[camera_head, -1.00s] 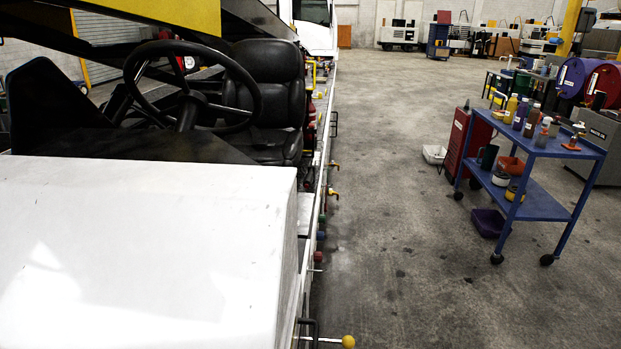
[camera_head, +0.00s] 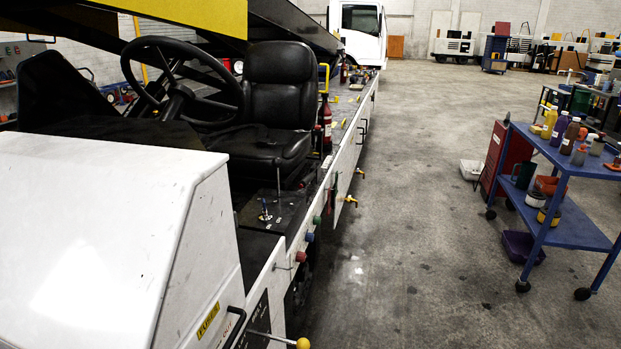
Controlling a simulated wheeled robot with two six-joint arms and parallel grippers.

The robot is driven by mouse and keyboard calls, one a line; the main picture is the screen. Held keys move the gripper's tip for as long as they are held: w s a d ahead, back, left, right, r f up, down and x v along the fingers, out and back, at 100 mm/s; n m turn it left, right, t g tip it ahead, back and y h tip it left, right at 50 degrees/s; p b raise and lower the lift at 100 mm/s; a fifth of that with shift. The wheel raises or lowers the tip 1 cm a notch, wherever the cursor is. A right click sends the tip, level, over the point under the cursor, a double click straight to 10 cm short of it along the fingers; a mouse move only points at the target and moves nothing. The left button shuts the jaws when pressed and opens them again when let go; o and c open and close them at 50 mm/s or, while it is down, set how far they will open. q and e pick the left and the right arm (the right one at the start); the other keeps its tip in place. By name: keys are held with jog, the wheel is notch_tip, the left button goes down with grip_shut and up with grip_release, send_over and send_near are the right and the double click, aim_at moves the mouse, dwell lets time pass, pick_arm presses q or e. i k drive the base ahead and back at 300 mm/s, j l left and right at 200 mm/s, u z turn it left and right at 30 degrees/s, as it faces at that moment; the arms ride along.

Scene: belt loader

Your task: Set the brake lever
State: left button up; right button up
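The belt loader's black seat (camera_head: 275,97) and steering wheel (camera_head: 183,82) are at upper left. Beside the seat, on the dark floor panel, stands a thin upright lever (camera_head: 279,180) and a short blue-topped control (camera_head: 265,208). On the side panel low in the picture, a metal rod ends in a yellow ball knob (camera_head: 303,344). I cannot tell which of these is the brake lever, and no readable label marks it. Neither of my grippers is in view.
The white hood (camera_head: 90,230) fills the lower left. Red (camera_head: 300,256), blue and green knobs and yellow-handled taps (camera_head: 350,199) jut from the loader's side. A blue cart (camera_head: 575,235) with bottles stands at right. The concrete floor (camera_head: 420,200) between is clear.

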aim_at(308, 179)
jog(key=i+l, duration=0.15)
jog(key=l, duration=0.25)
jog(key=i+l, duration=0.2)
jog(key=l, duration=0.2)
jog(key=i+l, duration=0.15)
jog(key=l, duration=0.25)
jog(key=i+l, duration=0.4)
jog(key=i, duration=0.2)
jog(key=i+l+u, duration=0.15)
jog(key=i+l, duration=0.2)
jog(key=i, duration=0.25)
jog(key=i+l, duration=0.45)
jog(key=i, duration=0.15)
jog(key=j+u, duration=0.05)
